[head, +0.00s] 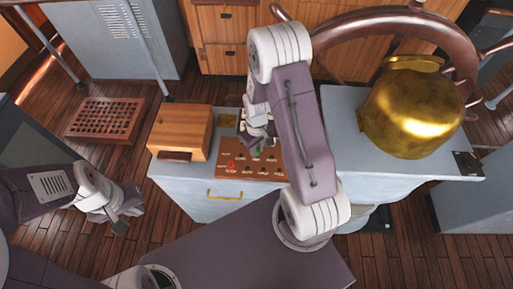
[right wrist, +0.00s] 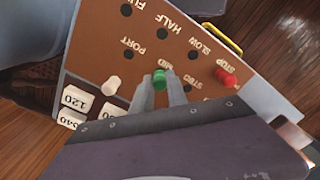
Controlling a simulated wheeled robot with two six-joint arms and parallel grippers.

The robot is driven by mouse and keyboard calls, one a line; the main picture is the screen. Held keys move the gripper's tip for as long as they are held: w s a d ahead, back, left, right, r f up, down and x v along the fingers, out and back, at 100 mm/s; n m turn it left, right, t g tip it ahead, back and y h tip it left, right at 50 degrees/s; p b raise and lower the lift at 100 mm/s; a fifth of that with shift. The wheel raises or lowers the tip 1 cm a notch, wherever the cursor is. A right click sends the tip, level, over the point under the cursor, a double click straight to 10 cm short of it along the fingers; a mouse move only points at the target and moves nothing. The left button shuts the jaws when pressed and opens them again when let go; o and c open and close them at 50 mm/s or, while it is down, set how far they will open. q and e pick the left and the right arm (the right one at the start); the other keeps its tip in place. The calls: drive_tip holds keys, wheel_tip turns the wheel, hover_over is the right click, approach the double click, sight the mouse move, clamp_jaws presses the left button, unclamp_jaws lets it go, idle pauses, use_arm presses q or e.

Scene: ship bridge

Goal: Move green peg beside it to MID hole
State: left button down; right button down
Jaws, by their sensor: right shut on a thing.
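The brown peg board (head: 250,172) lies on the grey console top. In the right wrist view the board (right wrist: 100,40) shows labelled holes: FULL, HALF, SLOW, STOP, PORT, MID, STBD. My right gripper (right wrist: 160,84) is shut on the green peg (right wrist: 160,76), right beside the MID label. The peg and fingers cover the MID hole, so I cannot tell whether the peg is in it or above it. A red peg (right wrist: 228,77) stands at STOP.
A large brass binnacle (head: 415,105) fills the console's right side, before the ship's wheel (head: 390,20). Floor is open around my left gripper.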

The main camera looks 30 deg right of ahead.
drive_tip(key=shift+f, duration=0.3)
idle(0.4)
drive_tip(key=c, duration=1.2)
unclamp_jaws()
drive_tip(key=shift+c, duration=0.2)
drive_tip(key=shift+r, duration=0.1)
wheel_tip(320, 180, up, 7)
drive_tip(key=p, duration=0.6)
